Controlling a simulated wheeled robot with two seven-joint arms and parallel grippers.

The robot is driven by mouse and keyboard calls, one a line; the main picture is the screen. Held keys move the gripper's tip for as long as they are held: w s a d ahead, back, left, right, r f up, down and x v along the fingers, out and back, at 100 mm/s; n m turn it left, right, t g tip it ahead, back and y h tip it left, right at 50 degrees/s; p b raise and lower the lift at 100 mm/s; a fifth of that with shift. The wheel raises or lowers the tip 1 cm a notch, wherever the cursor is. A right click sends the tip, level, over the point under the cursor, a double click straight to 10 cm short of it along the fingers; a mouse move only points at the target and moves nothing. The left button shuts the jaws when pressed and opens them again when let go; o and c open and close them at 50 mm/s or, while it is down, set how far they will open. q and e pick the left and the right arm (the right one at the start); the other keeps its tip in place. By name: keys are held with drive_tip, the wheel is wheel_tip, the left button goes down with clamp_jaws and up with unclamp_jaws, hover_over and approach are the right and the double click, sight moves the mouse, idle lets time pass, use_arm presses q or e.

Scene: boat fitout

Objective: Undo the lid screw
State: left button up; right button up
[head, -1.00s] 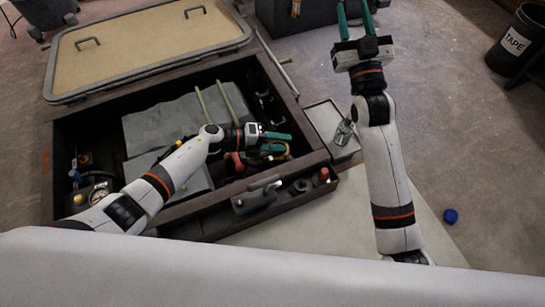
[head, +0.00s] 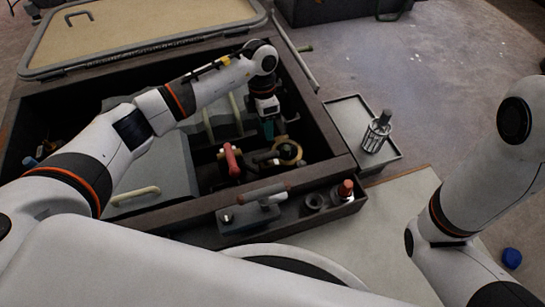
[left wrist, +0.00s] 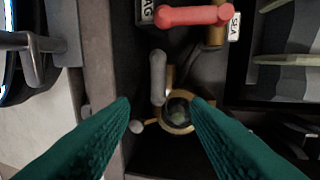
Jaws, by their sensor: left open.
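A round brass ring fitting (head: 288,152) with a dark, partly greenish centre sits inside the open well. In the left wrist view the brass ring (left wrist: 178,110) lies between and just beyond my fingertips. A thin brass arm with a small grey knob (left wrist: 136,127) sticks out from its left side. I cannot tell for certain which part is the lid screw. My left gripper (head: 267,128) points down into the well beside the ring, its teal fingers apart. In the left wrist view my left gripper (left wrist: 161,100) is open and empty. My right gripper is out of view.
A red lever (head: 231,160) and a grey lever (left wrist: 157,76) stand close to the ring. The well's dark front ledge (head: 335,190) carries small fittings. The hinged lid (head: 140,27) lies open behind.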

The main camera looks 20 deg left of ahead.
sight(269, 153)
use_arm(q)
drive_tip(key=f+b, duration=0.2)
drive_tip(key=f, duration=0.1)
drive_tip(key=s+d+f+b, duration=0.1)
drive_tip(key=f+b, duration=0.2)
drive_tip(key=f, duration=0.1)
drive_tip(key=s+f+b, duration=0.1)
drive_tip(key=f+b, duration=0.2)
drive_tip(key=f, duration=0.1)
drive_tip(key=shift+d+f, duration=0.15)
